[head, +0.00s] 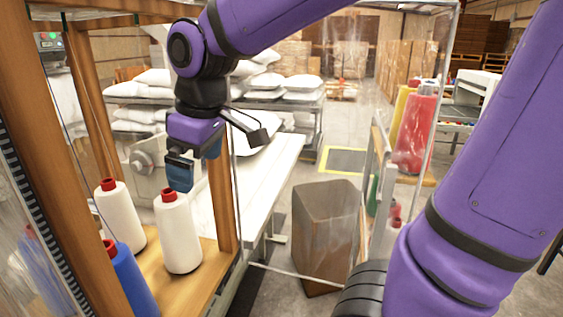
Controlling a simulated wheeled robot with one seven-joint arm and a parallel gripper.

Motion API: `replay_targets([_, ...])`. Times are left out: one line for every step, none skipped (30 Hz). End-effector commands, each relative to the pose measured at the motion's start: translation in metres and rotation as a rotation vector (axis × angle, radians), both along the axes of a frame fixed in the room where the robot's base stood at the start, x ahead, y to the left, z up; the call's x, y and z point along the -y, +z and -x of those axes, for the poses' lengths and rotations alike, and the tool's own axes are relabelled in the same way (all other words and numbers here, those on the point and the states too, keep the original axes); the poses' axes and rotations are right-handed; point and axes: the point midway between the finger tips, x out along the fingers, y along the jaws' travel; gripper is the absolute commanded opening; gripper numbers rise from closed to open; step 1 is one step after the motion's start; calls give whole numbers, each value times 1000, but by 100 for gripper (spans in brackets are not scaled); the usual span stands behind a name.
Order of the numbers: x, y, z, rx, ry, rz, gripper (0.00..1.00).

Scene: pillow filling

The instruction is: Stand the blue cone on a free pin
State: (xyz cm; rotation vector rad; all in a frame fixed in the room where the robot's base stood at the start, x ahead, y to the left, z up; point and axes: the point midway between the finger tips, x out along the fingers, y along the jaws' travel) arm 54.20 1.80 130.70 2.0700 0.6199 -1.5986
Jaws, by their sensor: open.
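A blue cone (131,281) with a red top stands at the lower left, cut off by the bottom edge of the picture. A second blue shape (42,268) shows faintly at the far left behind a clear sheet; I cannot tell if it is a cone or a reflection. My gripper (191,170) points down, open and with nothing seen in it, above and apart from the blue cone. Its fingers are just above the red top of the right white cone (179,238). No free pin can be made out.
Another white cone (119,220) stands on the wooden shelf (205,274). Wooden posts (222,195) frame the shelf. A white table (262,170) lies behind, and a brown bin (324,228) stands on the floor to the right. Red and yellow rolls (416,128) stand further back.

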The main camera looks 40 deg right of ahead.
Motion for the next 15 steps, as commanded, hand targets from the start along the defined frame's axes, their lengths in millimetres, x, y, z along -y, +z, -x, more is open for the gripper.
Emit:
replay_targets([15,6,13,27,-73,-17,100])
replay_targets([23,8,21,39,-115,-27,100])
replay_targets([32,10,30,56,-171,-39,100])
replay_targets([39,11,38,68,-214,-50,100])
replay_targets([45,13,45,81,-256,-60,100])
replay_targets([52,13,55,97,-311,-73,100])
replay_targets([58,14,62,111,-351,-82,100])
replay_targets([62,14,69,121,-388,-91,100])
replay_targets([68,14,77,137,-434,-102,100])
replay_targets([72,13,83,146,-467,-110,100])
replay_targets([75,13,89,156,-497,-117,100])
replay_targets([78,13,95,167,-532,-125,100])
replay_targets([81,12,99,173,-555,-131,100])
replay_targets([82,11,102,180,-573,-136,100])
replay_targets([84,11,106,187,-595,-142,100])
